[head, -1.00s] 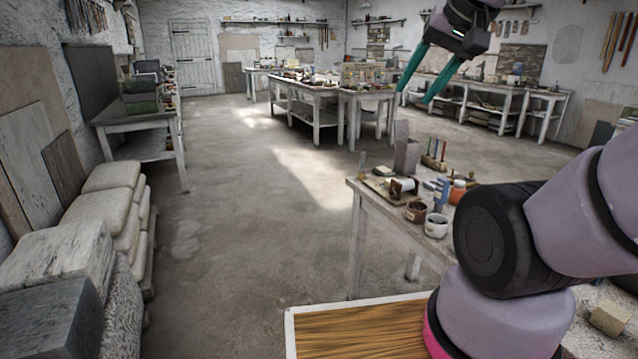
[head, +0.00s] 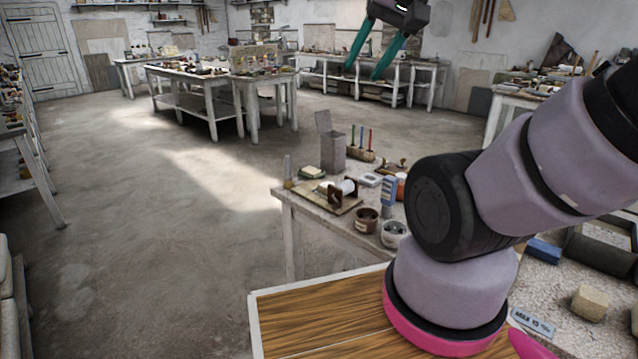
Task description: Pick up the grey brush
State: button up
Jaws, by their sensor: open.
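My gripper (head: 362,73) is at the top of the head view, its two teal fingers apart and pointing down, with nothing between them. It appears raised in front of the far tables, well away from the near worktable (head: 312,209). I cannot pick out a grey brush with certainty. A small upright grey piece with a tan lower end (head: 288,172) stands at the worktable's far left corner, too small to identify. My arm hides part of the worktable.
The worktable also bears a grey box (head: 331,150), a rack of coloured sticks (head: 361,150), a brown pot (head: 366,220), a white pot (head: 393,234) and a blue upright item (head: 388,197). A yellowish block (head: 589,302) lies at right. Open floor (head: 150,240) is at left.

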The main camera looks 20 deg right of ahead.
aim_at(288, 177)
jog(key=j+z, duration=0.1)
jog(key=z, duration=0.4)
jog(key=i+j+z, duration=0.1)
jog(key=z, duration=0.4)
jog(key=j+z, duration=0.15)
jog(key=z, duration=0.3)
jog(key=j+z, duration=0.25)
jog(key=j, duration=0.25)
jog(key=j+z, duration=0.25)
jog(key=j, duration=0.2)
jog(key=k+j+z, duration=0.25)
jog(key=j, duration=0.2)
jog(key=j+z, duration=0.25)
jog(key=j, duration=0.2)
jog(key=k+j, duration=0.1)
jog(key=j, duration=0.25)
jog(key=k+j, duration=0.15)
jog(key=j, duration=0.15)
jog(key=k+j, duration=0.1)
jog(key=j, duration=0.25)
